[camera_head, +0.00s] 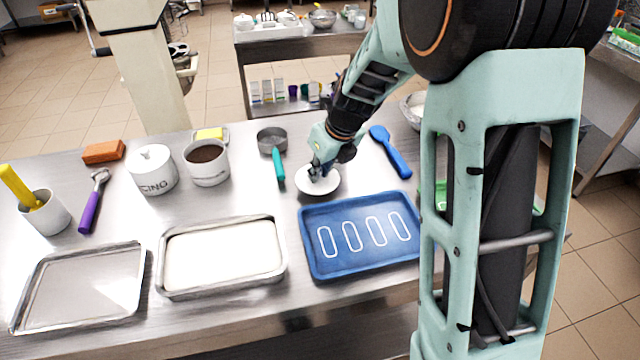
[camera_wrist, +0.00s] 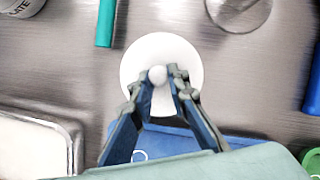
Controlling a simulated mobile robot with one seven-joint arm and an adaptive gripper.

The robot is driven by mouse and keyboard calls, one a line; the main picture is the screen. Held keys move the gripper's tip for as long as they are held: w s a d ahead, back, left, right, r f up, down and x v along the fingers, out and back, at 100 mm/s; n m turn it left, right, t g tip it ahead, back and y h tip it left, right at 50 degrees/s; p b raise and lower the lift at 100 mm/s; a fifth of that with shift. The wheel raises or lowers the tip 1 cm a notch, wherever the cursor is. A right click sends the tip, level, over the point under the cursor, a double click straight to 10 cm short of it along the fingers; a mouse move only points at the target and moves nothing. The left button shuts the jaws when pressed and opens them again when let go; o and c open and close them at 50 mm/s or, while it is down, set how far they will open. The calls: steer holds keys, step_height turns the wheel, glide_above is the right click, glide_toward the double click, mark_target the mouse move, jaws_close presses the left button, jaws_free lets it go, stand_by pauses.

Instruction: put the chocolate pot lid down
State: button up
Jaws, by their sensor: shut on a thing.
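The chocolate pot lid (camera_head: 318,186) is a white disc with a round knob. It is level, at or just above the steel table, behind the blue tray; I cannot tell whether it touches the table. My gripper (camera_head: 322,172) is shut on its knob from above. In the wrist view the lid (camera_wrist: 160,48) lies under my gripper (camera_wrist: 160,85), with the knob between the fingertips. The open chocolate pot (camera_head: 207,168), white with dark brown contents, stands to the left; its edge shows in the wrist view's top left corner.
The blue tray (camera_head: 310,257) with white outlines is just in front of the lid. A pan with a turquoise handle (camera_head: 278,165) is to its left, a blue spatula (camera_head: 392,152) to its right. A lidded white pot (camera_head: 153,177) and a filled steel tray (camera_head: 165,291) stand left.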

mark_target(320, 181)
steer(key=shift+f+b, duration=0.95)
steer(key=shift+f, duration=0.45)
steer(key=shift+f, duration=0.2)
steer(key=o, duration=0.8)
steer(key=p+v, duration=0.1)
steer(key=v, duration=1.1)
steer(key=shift+r, duration=0.3)
steer(key=shift+a, duration=0.15)
